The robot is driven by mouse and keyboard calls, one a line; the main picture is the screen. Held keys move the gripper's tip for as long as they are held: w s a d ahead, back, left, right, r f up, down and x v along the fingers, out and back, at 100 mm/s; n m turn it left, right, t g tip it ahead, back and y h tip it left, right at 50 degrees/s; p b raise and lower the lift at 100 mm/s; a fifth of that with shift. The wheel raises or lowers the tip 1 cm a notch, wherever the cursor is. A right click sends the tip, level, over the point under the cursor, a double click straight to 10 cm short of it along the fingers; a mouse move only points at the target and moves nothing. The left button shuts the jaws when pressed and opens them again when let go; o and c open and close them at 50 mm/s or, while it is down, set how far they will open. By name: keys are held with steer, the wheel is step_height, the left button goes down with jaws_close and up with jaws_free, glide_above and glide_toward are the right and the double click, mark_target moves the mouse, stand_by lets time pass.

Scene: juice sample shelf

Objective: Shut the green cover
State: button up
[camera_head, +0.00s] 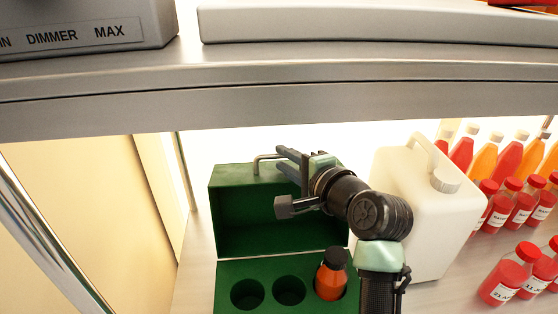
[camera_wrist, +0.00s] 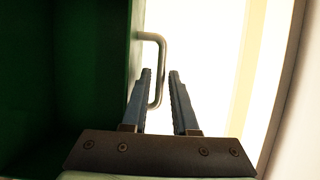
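A green box stands on the shelf with its green cover (camera_head: 229,217) raised upright at the back. A metal handle (camera_head: 268,158) sits on the cover's top edge; it also shows in the wrist view (camera_wrist: 158,75). My gripper (camera_head: 287,161) is at the top of the cover, close to the handle. In the wrist view my gripper (camera_wrist: 161,75) has its fingers apart, with part of the handle between or just beyond the tips. I cannot tell if they touch it. The box's base (camera_head: 268,272) has round holes, and an orange bottle (camera_head: 331,279) with a black cap stands in the right one.
A white jug (camera_head: 405,215) stands close to the right of the box and my arm. Several red-capped sample bottles (camera_head: 503,282) and juice bottles (camera_head: 508,157) stand at the right. A grey shelf edge (camera_head: 250,105) runs overhead.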

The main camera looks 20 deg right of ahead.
steer(key=shift+x, duration=1.4)
steer(key=shift+c, duration=0.4)
jaws_close()
